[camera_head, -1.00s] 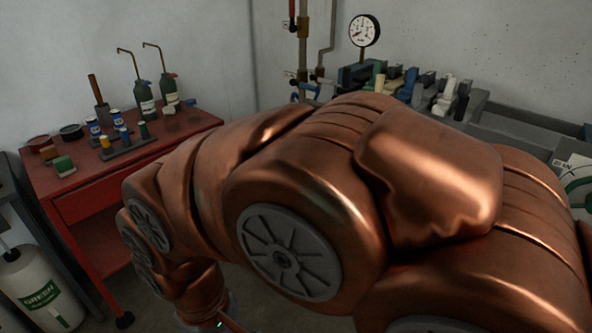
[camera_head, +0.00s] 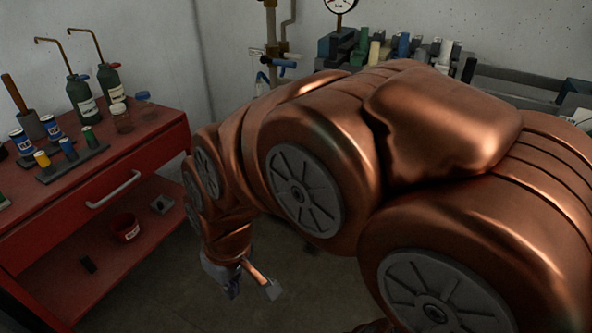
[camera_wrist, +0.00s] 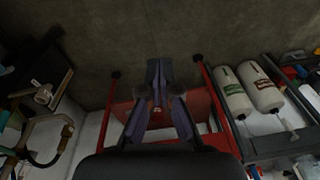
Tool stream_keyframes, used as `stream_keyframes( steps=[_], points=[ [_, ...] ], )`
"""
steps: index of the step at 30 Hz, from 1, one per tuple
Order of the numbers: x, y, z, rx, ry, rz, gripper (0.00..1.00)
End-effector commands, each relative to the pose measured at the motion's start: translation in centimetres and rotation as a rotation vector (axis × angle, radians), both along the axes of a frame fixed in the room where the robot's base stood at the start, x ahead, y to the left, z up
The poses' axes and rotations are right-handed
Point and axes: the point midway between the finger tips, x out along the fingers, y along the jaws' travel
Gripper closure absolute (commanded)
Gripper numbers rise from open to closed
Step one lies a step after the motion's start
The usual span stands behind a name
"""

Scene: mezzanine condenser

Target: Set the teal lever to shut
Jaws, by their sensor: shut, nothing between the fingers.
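A row of coloured levers or handles stands at the back wall in the head view, with a green one (camera_head: 361,44), a cream one (camera_head: 375,50) and a blue one (camera_head: 403,46). A dark teal shape (camera_head: 328,45) sits at its left end; I cannot tell whether it is the teal lever. My arm hides the lower part of the row. My gripper (camera_wrist: 158,78) is shut and empty in the wrist view, pointing at the floor. In the head view it hangs low, well below and in front of the row.
A red workbench (camera_head: 150,150) with bottles and small jars stands at the left. Pipes with a blue-handled valve (camera_head: 283,63) run up the back wall, beside a round gauge (camera_head: 340,4).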

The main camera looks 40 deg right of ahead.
Motion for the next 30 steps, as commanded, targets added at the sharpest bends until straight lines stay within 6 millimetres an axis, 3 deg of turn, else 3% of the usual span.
stream_keyframes(
  steps=[1,3,8,15,22,30],
  points=[
    [2.2,-0.1,-3.1,0.002,-0.055,0.016,1.0],
    [5.3,-0.3,-4.9,-0.003,-0.146,0.044,1.0],
    [12.3,-2.0,-8.4,-0.059,-0.351,0.094,1.0],
    [21.0,-7.2,-12.6,-0.26,-0.618,0.139,1.0],
    [26.4,-14.4,-15.5,-0.57,-0.791,0.163,1.0],
    [28.4,-23.6,-17.7,-1.044,-0.845,0.18,1.0]
  ],
)
